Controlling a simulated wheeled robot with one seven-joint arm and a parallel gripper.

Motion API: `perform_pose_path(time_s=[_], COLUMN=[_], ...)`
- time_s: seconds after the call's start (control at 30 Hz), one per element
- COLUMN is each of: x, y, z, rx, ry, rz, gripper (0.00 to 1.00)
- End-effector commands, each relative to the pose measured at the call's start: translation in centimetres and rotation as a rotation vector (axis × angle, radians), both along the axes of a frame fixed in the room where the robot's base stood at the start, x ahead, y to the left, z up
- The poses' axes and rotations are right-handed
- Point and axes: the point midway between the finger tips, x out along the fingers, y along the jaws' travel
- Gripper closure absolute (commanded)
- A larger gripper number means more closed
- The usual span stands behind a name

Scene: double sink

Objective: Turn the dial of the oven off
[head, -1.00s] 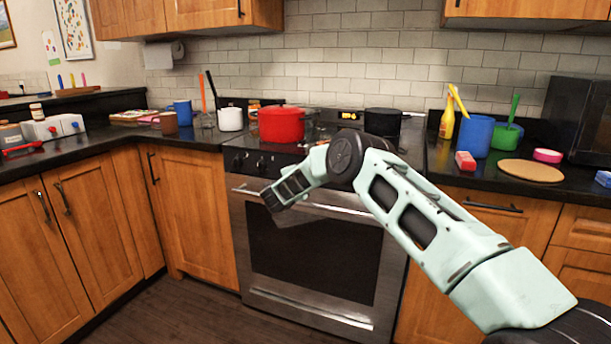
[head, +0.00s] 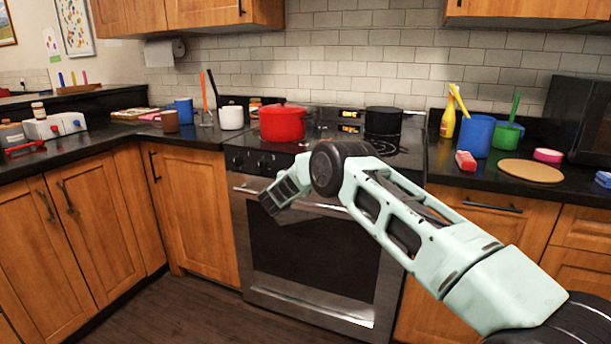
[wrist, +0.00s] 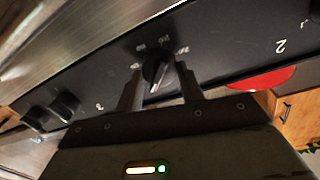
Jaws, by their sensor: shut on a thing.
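The oven (head: 310,262) stands in the middle of the head view, with a dark control panel along its top front edge. Two black dials (head: 238,161) show at the panel's left end; others are hidden behind my arm. In the wrist view, a black dial (wrist: 155,74) with white markings around it sits between the two fingers of my gripper (wrist: 158,72). The gripper is shut on this dial. In the head view the fingers are hidden behind my arm. Two more dials (wrist: 66,104) show at the left of the wrist view.
A red pot (head: 282,123) and a black pot (head: 383,121) stand on the stove top. The counter at right holds a blue cup (head: 478,136), a yellow bottle (head: 447,122) and a round board (head: 530,171). The floor in front of the oven is clear.

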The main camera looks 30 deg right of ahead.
Motion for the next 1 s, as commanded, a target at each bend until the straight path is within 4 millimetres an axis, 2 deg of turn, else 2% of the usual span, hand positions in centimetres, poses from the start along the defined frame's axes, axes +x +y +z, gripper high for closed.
perform_pose_path(time_s=[0.6,1.0], x=[0.09,0.09], y=[0.28,0.23], z=[-0.43,-0.55], rx=[-0.343,-0.47], ry=[0.445,0.613], rz=[0.002,0.001], gripper=[0.85,0.85])
